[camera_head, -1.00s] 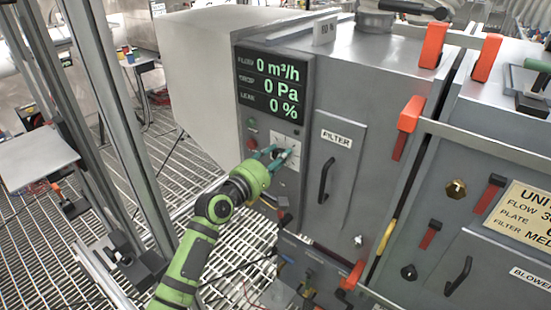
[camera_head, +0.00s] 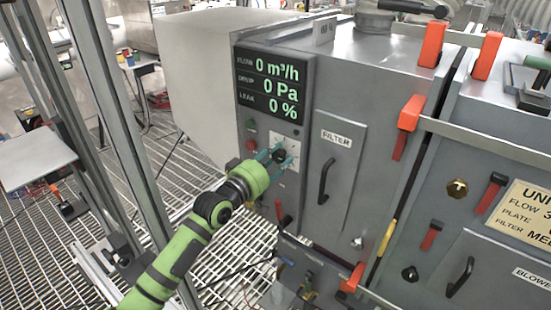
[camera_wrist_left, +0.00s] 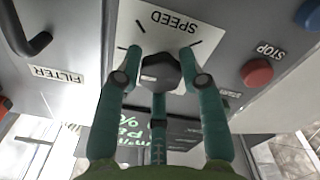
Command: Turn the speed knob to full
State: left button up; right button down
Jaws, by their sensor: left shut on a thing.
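The black speed knob (camera_wrist_left: 160,72) sits on a white plate marked SPEED (camera_wrist_left: 172,22), upside down in the wrist view. In the head view the knob (camera_head: 280,156) is on the grey panel under the display. My left gripper (camera_wrist_left: 160,68) has its teal fingers on either side of the knob, shut on it. It also shows in the head view (camera_head: 276,160), reaching in from below left. The knob's pointer mark cannot be made out. The display (camera_head: 274,86) reads 0 m³/h, 0 Pa and 0 %. My right gripper is out of view.
A red STOP button (camera_wrist_left: 257,72) lies beside the speed plate. The FILTER door's black handle (camera_head: 326,181) is to the right of the knob. A grey metal upright (camera_head: 118,130) stands left of my arm. The grating floor (camera_head: 60,240) is below.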

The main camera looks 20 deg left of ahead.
pick_arm(q)
jog(key=shift+s+d+f+m, duration=0.15)
jog(key=shift+f+m, duration=0.25)
jog(key=shift+m, duration=0.4)
jog(key=shift+f, duration=0.15)
jog(key=o, duration=1.1)
jog(key=shift+o, duration=0.2)
jog(key=shift+r, duration=0.2)
jog(key=v, duration=1.1)
jog(key=shift+s, duration=0.4)
